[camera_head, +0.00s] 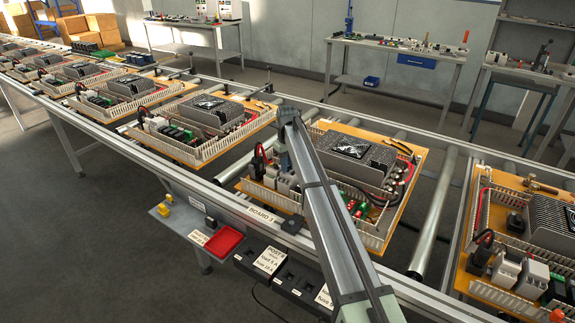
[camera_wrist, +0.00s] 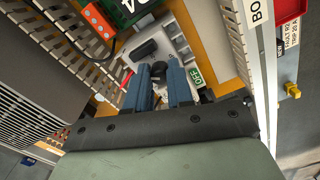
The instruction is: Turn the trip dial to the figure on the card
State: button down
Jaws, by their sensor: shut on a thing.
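My gripper (camera_wrist: 158,75) shows in the wrist view with its two blue-grey fingers pointing down at the board. The fingers are shut on a small dark round dial (camera_wrist: 158,69), which they partly hide. Its pointer and scale figures cannot be read. A grey device (camera_wrist: 148,49) lies just beyond the fingertips. A white card (camera_wrist: 291,34) at the right edge of the wrist view reads "FAULT R2" and "TRIP 20 A", though its edge is cut off. The card also shows small in the head view (camera_head: 198,238), beside a red tray. My arm hides part of the board there.
A green OFF label (camera_wrist: 196,77) is right of the fingers. An orange terminal block (camera_wrist: 97,21) and slotted white duct (camera_wrist: 68,22) stand to the left. In the head view, the red tray (camera_head: 224,240) is on the front shelf. Neighbouring boards line the conveyor on both sides.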

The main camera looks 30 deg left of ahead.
dwell(0.3)
jog(key=c, duration=1)
grip_release()
jog(key=shift+r, duration=4.05)
